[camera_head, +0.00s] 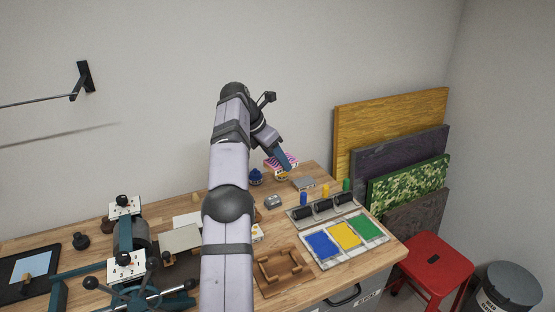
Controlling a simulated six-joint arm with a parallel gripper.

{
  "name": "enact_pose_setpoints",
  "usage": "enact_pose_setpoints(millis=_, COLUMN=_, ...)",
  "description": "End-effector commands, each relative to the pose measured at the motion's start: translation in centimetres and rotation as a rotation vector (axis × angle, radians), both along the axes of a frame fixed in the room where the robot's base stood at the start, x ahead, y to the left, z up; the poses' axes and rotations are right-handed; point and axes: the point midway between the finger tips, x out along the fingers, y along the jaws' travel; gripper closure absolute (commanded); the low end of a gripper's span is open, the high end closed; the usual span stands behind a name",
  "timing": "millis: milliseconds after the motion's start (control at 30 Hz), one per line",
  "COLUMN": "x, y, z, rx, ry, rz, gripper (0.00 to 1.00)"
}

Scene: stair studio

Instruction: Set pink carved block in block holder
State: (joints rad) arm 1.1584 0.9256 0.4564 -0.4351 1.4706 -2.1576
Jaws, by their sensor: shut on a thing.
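The pink carved block (274,164), with pink and white stripes, is held at the tip of my gripper (285,162) near the back of the workbench. My gripper is shut on it, and the blue-grey finger covers part of it. Whether the block is clear of what lies below it cannot be told. A brown wooden frame with raised pieces, which looks like the block holder (284,286), lies at the bench's front, right of my arm. It looks empty. My gripper is well behind it.
A press (128,250) fills the left. A small grey block (273,202) sits behind the holder. A red stool (435,258) stands beyond the bench's right edge.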

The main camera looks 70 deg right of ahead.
Motion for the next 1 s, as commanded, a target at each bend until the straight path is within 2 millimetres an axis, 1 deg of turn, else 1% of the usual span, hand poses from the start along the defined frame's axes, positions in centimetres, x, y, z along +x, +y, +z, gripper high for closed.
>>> enact_pose_setpoints(millis=167, x=-0.3, y=-0.1, z=-0.7, rx=0.002, ry=0.002, rz=-0.027, gripper=0.77)
enact_pose_setpoints(millis=267, x=-0.6, y=-0.1, z=-1.5, rx=0.004, ry=0.003, rz=-0.054, gripper=0.77)
enact_pose_setpoints(millis=433, x=-1.3, y=0.2, z=-3.5, rx=0.005, ry=0.004, rz=-0.105, gripper=0.77)
enact_pose_setpoints(millis=567, x=-1.8, y=1.0, z=-5.5, rx=0.006, ry=0.005, rz=-0.134, gripper=0.77)
enact_pose_setpoints(millis=767, x=-2.6, y=3.0, z=-8.5, rx=0.005, ry=0.003, rz=-0.161, gripper=0.77)
enact_pose_setpoints(millis=867, x=-2.9, y=4.4, z=-10.0, rx=0.005, ry=0.004, rz=-0.167, gripper=0.77)
enact_pose_setpoints(millis=1000, x=-3.4, y=6.8, z=-12.0, rx=0.006, ry=0.004, rz=-0.171, gripper=0.77)
